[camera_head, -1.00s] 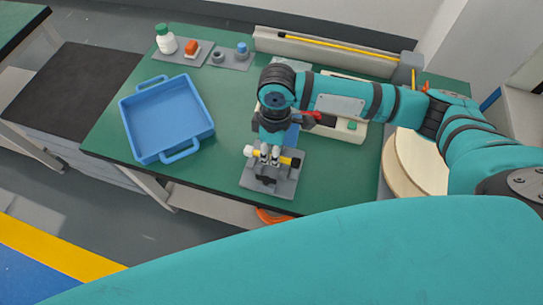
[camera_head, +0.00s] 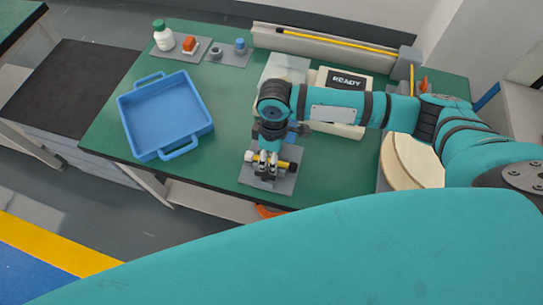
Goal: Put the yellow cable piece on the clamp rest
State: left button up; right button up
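The yellow cable piece (camera_head: 284,164) has a white left end and a black right end. It lies crosswise at the fingers of my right gripper (camera_head: 268,162), which points down and appears shut on it. The grey clamp rest (camera_head: 284,184) stands on the front edge area of the green table, directly below the piece. The gripper and piece hide much of the clamp; whether the piece touches it cannot be told. My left gripper is not in view.
A blue tray (camera_head: 127,114) stands to the left. A machine with a READY display (camera_head: 347,81) stands behind my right arm. Green table lies bare between tray and clamp.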

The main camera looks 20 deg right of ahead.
notch_tip(320, 180, up, 12)
jog(key=w, duration=0.1)
jog(key=shift+w+d+b, duration=0.15)
jog(key=shift+d+b, duration=0.15)
jog(key=shift+d, duration=0.15)
jog(key=shift+r, duration=0.1)
